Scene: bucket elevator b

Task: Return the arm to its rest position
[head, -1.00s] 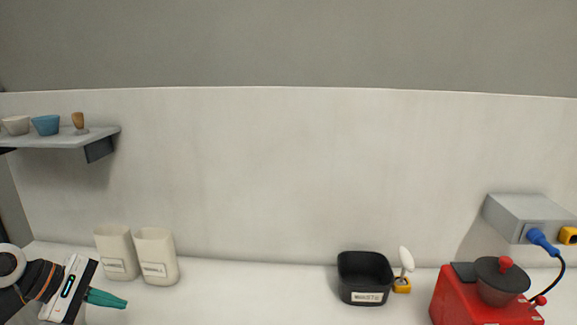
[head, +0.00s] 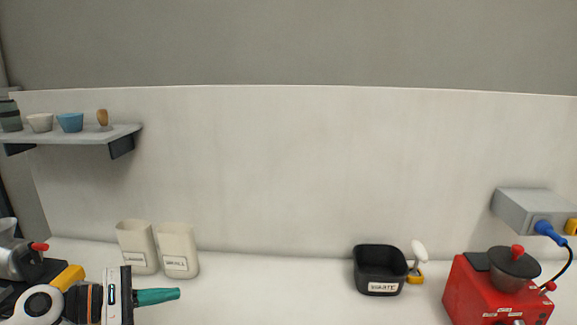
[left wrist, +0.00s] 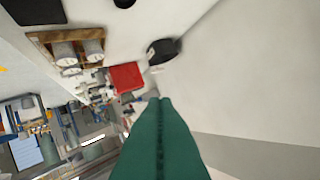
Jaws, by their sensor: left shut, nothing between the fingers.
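My left gripper (head: 160,296) comes in from the lower left in the head view, with teal fingers shut and nothing between them. It points right, in front of and below two cream containers. In the left wrist view, the teal fingers (left wrist: 158,125) lie together and fill the lower middle, pointing away from the camera, clear of any object. My right gripper is not in either view.
Two labelled cream containers (head: 178,252) stand by the wall. A shelf (head: 75,134) with bowls is at upper left. The counter's middle is clear.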

